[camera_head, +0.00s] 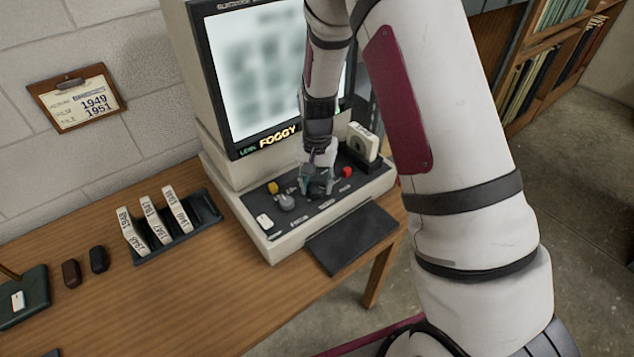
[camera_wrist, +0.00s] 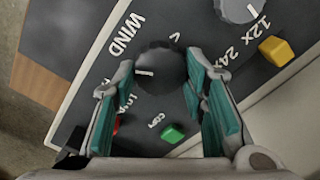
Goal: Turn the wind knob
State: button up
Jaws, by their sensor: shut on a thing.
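The black wind knob (camera_wrist: 158,68) sits on the dark control panel in the wrist view, with the label "WIND" printed beside it. A short white mark on the knob points left in that view. My gripper (camera_wrist: 160,78) has its teal-padded fingers on either side of the knob and is shut on it. In the head view my gripper (camera_head: 318,182) is down at the reader's panel and largely hides the knob. The reader's screen (camera_head: 250,75) shows a blurred page, with "LEVEL FOGGY" below it.
Near the knob are a grey knob (camera_head: 286,202), a yellow button (camera_head: 273,187), a red button (camera_head: 347,171) and a green button (camera_wrist: 173,134). A white reel box (camera_head: 363,142) stands at the panel's right. A rack (camera_head: 205,207) with several labelled boxes is left on the wooden desk.

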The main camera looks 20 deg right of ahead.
aim_at(317, 186)
jog(key=o, duration=1.2)
jog(key=shift+c, duration=0.2)
notch_tip(317, 186, up, 12)
jog(key=s+r+n+t, duration=0.2)
jog(key=s+r+n, duration=0.1)
jog(key=s+r, duration=1)
jog(key=s+r+n+t, duration=0.1)
jog(key=s+r, duration=0.2)
jog(key=s, duration=0.4)
jog(key=s+r+n+t, duration=0.2)
jog(key=s+r, duration=0.1)
jog(key=s, duration=0.3)
jog(key=shift+s+n, duration=0.3)
jog(key=shift+s, duration=0.1)
